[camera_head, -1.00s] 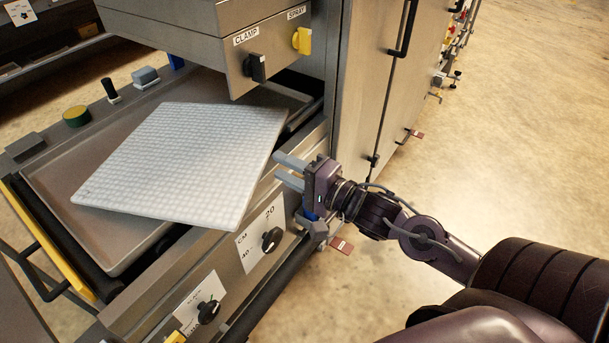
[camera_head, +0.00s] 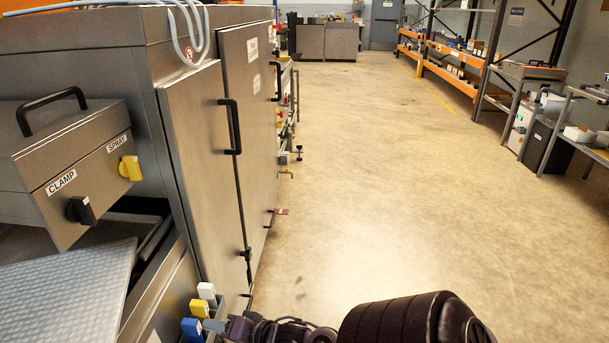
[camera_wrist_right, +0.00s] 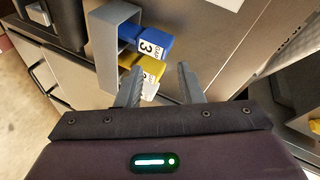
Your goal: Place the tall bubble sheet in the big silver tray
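The pale bubble sheet (camera_head: 70,285) lies in the machine's opening at the lower left of the head view, cut off by the frame edges. The big silver tray cannot be made out in either current view. My right gripper (camera_head: 226,326) is at the bottom of the head view, to the right of the sheet and apart from it. In the right wrist view its two fingers (camera_wrist_right: 158,80) stand apart with nothing held. They point at a yellow tag (camera_wrist_right: 140,66) and a blue tag (camera_wrist_right: 151,45); contact cannot be told. My left gripper is not in view.
A holder (camera_wrist_right: 108,50) carries the blue, yellow and white tags on the machine's side. The CLAMP and SPRAY control box (camera_head: 75,175) overhangs the sheet. Tall metal cabinet doors (camera_head: 205,150) stand beyond. Open floor (camera_head: 400,200) lies to the right; shelves line the far right.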

